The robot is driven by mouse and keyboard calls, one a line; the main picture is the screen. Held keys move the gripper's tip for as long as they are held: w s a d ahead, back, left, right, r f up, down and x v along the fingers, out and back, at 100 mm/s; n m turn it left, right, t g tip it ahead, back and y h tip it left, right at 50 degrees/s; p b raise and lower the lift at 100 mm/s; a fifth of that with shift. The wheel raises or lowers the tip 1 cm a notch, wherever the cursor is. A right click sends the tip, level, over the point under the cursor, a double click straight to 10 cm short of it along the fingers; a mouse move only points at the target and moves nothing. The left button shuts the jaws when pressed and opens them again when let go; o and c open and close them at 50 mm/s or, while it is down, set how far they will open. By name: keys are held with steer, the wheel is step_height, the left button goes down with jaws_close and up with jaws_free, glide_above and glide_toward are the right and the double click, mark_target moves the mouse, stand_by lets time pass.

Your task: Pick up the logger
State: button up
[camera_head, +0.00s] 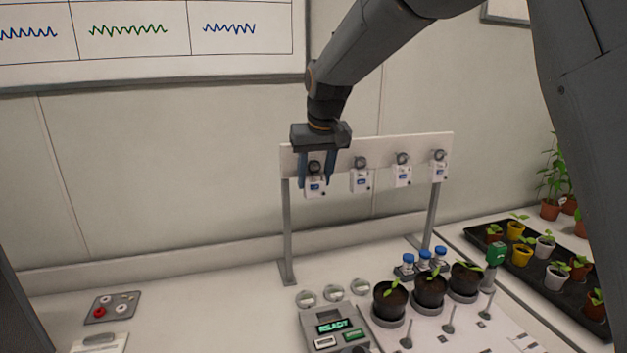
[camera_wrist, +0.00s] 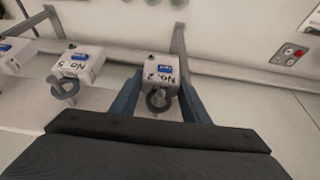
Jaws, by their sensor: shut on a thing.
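Several small white loggers with blue labels and dark rings hang in a row on a pale rail board (camera_head: 375,147). My gripper (camera_head: 317,185) points down at the left end of the row, its two blue-grey fingers on either side of the leftmost logger (camera_head: 316,191). In the wrist view, my gripper (camera_wrist: 160,92) is shut on this logger (camera_wrist: 161,70), whose upside-down label seems to read No. 2. Its dark ring faces my palm. I cannot tell whether it still rests on its hook. The neighbouring logger (camera_head: 361,182) also shows in the wrist view (camera_wrist: 80,62), apart from my fingers.
Two more loggers hang to the right (camera_head: 402,176) (camera_head: 439,170). Below stand potted seedlings (camera_head: 429,291), blue-capped bottles (camera_head: 424,258) and a device reading READY (camera_head: 336,326). A black plant tray (camera_head: 592,330) is at the right. The bench at left is mostly clear around a grey panel (camera_head: 112,307).

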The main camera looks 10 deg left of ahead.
steer(key=shift+r+b, duration=0.15)
steer(key=shift+b, duration=0.3)
steer(key=s+d+b, duration=0.3)
steer(key=s+d, duration=0.1)
steer(key=s, duration=0.4)
steer(key=s+d+b, duration=0.3)
steer(key=s+d, duration=0.1)
steer(key=s, duration=0.4)
steer(key=shift+s+d+f+b+x, duration=0.4)
steer(key=shift+s+x, duration=0.5)
steer(key=shift+x, duration=3.55)
steer(key=shift+s+d+f+b+x, duration=0.35)
steer(key=shift+s+x, duration=0.5)
steer(key=shift+x, duration=3.65)
steer(key=shift+s+d+f+b+x, duration=0.35)
steer(key=shift+s+x, duration=0.55)
steer(key=shift+x, duration=3.55)
steer(key=shift+f, duration=0.25)
steer(key=shift+f, duration=0.35)
steer(key=shift+f, duration=0.35)
steer(key=shift+f+b, duration=0.35)
steer(key=shift+b, duration=0.25)
steer(key=shift+f+b, duration=0.4)
